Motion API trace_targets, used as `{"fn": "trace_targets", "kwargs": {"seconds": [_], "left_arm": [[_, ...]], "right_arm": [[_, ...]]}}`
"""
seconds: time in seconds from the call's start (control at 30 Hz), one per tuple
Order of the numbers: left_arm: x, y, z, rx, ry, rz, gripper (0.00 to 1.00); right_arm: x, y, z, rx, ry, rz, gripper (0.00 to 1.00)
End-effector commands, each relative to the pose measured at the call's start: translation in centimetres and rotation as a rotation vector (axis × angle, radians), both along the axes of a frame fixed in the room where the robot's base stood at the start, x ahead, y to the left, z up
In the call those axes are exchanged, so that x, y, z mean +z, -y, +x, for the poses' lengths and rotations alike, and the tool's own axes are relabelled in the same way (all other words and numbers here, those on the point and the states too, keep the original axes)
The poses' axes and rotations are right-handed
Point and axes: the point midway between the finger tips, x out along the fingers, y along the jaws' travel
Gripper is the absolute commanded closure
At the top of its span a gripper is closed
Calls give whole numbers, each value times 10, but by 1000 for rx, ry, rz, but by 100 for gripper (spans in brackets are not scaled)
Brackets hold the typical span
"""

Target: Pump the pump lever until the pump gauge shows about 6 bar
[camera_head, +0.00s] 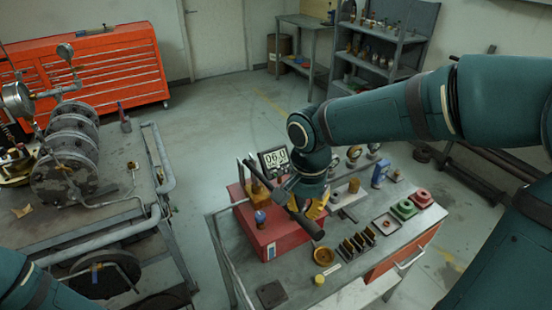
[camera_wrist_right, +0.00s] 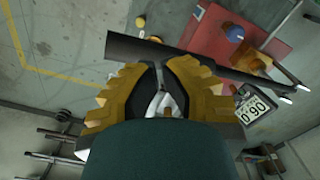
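The pump is a red box (camera_head: 268,236) on the right-hand bench. Its pump gauge (camera_head: 274,160) has a black frame and reads 06.0; it shows upside down in the right wrist view (camera_wrist_right: 256,103). The pump lever (camera_head: 303,224) is a dark bar sloping down toward the front right; it also crosses the right wrist view (camera_wrist_right: 165,52). My right gripper (camera_head: 318,208) has yellow fingers beside the lever's thick handle. In the wrist view the fingertips (camera_wrist_right: 157,66) are together next to the handle; I cannot tell whether they touch it. My left gripper is out of view.
A pipework table (camera_head: 120,215) stands left, with open floor between.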

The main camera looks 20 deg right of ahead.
Motion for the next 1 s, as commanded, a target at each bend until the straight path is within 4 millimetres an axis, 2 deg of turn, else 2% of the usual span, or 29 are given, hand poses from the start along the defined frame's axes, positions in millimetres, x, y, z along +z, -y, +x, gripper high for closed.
{"fn": "trace_targets", "kwargs": {"seconds": [0.4,0.83,1.0], "left_arm": [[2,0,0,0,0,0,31],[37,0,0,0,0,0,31],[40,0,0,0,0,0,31]], "right_arm": [[3,0,0,0,0,0,100],[47,0,0,0,1,0,100],[51,0,0,0,1,0,100]]}}
